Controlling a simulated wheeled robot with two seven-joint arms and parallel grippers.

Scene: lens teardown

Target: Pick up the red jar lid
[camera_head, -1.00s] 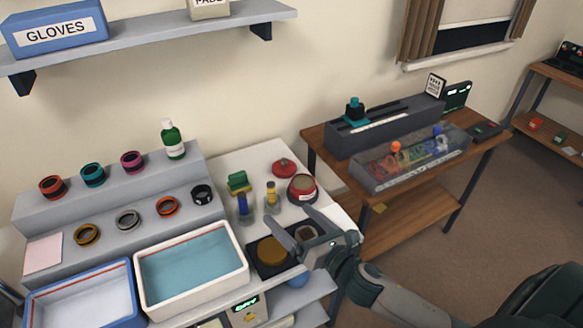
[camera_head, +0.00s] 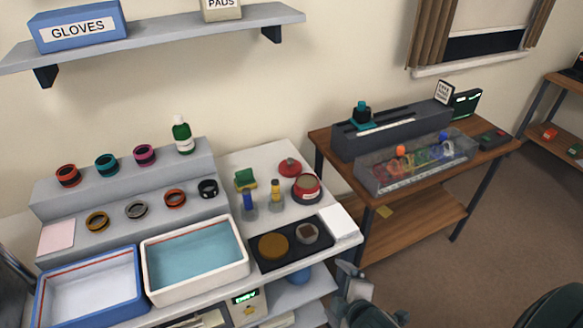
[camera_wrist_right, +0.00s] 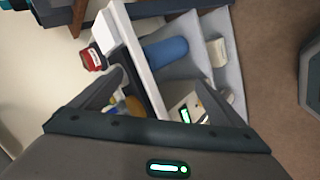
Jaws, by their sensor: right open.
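The red jar lid (camera_head: 290,167), a small round lid with a raised knob, lies on the white worktop (camera_head: 262,158), behind the red-banded jar (camera_head: 306,187). The jar stands open beside it, apart from it. My right gripper (camera_head: 348,268) is low at the worktop's front right corner, well in front of the lid and jar. In the right wrist view my right gripper (camera_wrist_right: 150,84) is open, with nothing visible held between its fingers. A red jar (camera_wrist_right: 92,58) shows past its left finger; the lid cannot be made out there. My left gripper is out of view.
A black tray (camera_head: 264,265) with a round amber pad lies at the worktop's front. Two small bottles (camera_head: 249,203) and a green sponge (camera_head: 245,179) stand left of the jar. A white basin (camera_head: 150,290) is further left. A wooden table (camera_head: 385,197) stands at right.

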